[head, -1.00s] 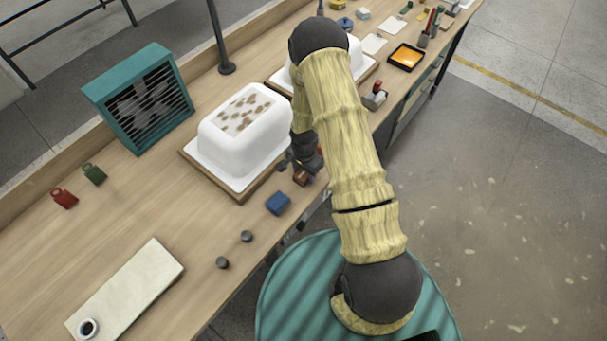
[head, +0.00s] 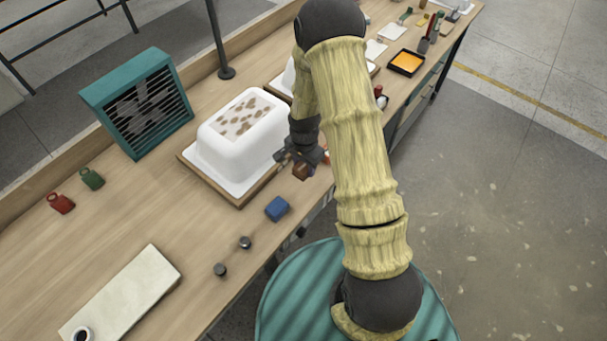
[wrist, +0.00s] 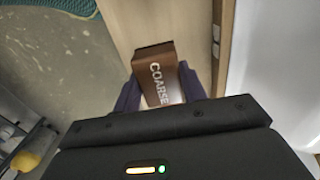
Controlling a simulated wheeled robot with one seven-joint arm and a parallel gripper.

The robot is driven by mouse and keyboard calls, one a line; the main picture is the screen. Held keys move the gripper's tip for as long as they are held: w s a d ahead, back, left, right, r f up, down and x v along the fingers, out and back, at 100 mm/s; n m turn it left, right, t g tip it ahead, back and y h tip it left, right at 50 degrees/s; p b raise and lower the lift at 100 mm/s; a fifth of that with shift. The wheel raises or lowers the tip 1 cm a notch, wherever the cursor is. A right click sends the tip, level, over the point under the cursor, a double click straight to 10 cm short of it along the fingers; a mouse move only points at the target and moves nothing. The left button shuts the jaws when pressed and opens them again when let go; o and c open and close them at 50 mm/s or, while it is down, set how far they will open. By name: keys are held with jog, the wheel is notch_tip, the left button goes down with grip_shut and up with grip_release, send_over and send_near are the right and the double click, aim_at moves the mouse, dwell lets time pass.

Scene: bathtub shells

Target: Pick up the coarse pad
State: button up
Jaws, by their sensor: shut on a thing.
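The coarse pad is a small brown block with "COARSE" in pale letters, clear in the wrist view (wrist: 156,72). In the head view the coarse pad (head: 300,172) shows below my gripper (head: 301,161), near the bench's front edge. In the wrist view my gripper (wrist: 160,88) has its two dark fingers on either side of the pad, shut on it. The pad appears held a little above the bench top, though the gap is hard to judge.
A white tub shell (head: 240,145) with brown spots sits on a wooden board just left of my gripper. A teal vented box (head: 140,103) stands behind.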

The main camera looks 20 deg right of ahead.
aim_at(304, 165)
jog(key=shift+r, duration=1.6)
jog(key=o, duration=0.4)
jog(key=c, duration=0.3)
